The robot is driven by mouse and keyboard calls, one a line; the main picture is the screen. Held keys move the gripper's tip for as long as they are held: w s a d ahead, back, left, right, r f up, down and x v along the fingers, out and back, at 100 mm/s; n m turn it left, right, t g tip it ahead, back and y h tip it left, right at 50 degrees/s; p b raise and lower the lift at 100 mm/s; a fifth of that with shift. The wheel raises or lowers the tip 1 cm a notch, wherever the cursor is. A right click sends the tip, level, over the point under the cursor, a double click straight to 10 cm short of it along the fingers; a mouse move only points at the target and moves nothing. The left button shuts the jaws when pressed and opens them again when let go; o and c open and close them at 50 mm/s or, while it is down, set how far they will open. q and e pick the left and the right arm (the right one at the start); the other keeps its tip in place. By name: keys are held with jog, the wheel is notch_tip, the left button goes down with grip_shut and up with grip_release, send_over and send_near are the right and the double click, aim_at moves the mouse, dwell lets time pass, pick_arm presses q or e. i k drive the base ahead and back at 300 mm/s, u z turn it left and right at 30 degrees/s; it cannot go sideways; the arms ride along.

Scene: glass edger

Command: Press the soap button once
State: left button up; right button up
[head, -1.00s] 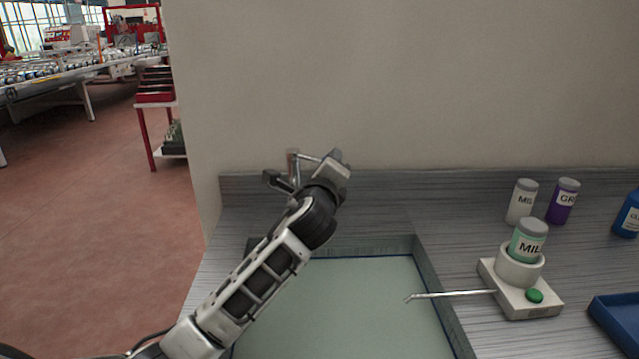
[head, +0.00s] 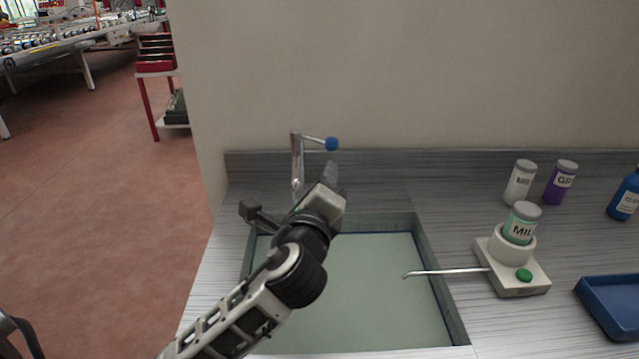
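The soap button (head: 524,275) is a green disc on the white base of the soap dispenser (head: 518,288), right of the sink. A green-labelled bottle with a grey cap (head: 521,224) stands in the dispenser's round holder. A thin metal spout (head: 445,272) reaches left from the dispenser over the sink. My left gripper (head: 290,195) is above the sink's back left part, in front of the faucet and well left of the button. Its fingers look spread apart with nothing between them. My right gripper is not in view.
The sink basin (head: 370,300) is empty where visible. The faucet (head: 297,160) with a blue-tipped handle (head: 332,144) stands behind it. White (head: 520,184) and purple (head: 560,183) bottles stand behind the dispenser. A blue bottle (head: 625,197) and blue tray (head: 612,305) are at right.

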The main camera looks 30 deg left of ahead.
aim_at(523, 274)
jog(key=k, duration=1.5)
